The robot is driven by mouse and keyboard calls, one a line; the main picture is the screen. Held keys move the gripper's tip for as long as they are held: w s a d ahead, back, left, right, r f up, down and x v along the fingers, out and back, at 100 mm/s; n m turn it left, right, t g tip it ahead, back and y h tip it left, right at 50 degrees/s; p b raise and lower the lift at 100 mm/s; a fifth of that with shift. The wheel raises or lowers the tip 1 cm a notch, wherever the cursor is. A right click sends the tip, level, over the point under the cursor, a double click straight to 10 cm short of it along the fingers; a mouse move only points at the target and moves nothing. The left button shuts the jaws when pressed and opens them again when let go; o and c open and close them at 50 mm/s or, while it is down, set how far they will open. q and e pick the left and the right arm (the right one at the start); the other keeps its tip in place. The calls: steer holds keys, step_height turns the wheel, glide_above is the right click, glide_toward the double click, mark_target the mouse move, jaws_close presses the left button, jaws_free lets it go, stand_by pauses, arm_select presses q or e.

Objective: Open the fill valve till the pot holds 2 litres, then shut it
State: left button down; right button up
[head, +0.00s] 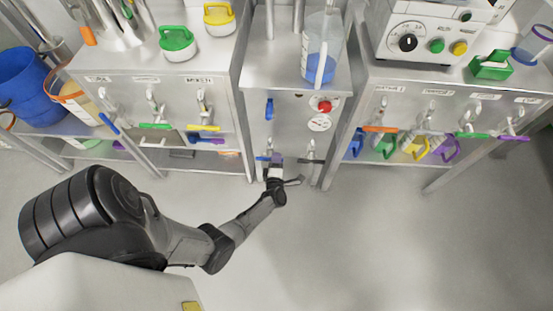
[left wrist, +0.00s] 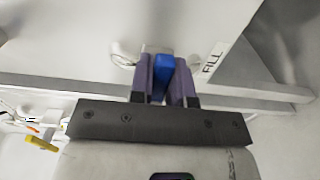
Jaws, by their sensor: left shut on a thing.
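My left gripper (head: 276,167) is at the lower front of the middle cabinet. In the left wrist view, its two purple-grey fingers (left wrist: 166,82) are shut on a blue valve handle (left wrist: 161,75), one finger on each side. A label reading FILL (left wrist: 213,57) is just right of the handle. Part of the blue handle (head: 263,158) shows in the head view; the gripper hides the rest. A clear vessel (head: 318,38) with blue liquid in its lower part stands on top of the middle cabinet; I cannot read its level marks. My right gripper is out of view.
The middle cabinet also has another blue handle (head: 269,109), a red knob (head: 324,106), a round gauge (head: 319,123) and a grey valve (head: 312,161). Valve rows with coloured handles line both side cabinets. The floor (head: 330,245) in front is clear.

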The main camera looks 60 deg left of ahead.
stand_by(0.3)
arm_select(q)
steer(key=c, duration=1.1)
jaws_free()
steer(key=shift+s+d, duration=0.1)
steer(key=shift+d, duration=0.05)
steer(key=shift+p+v, duration=1.9)
steer(key=shift+v, duration=4.9)
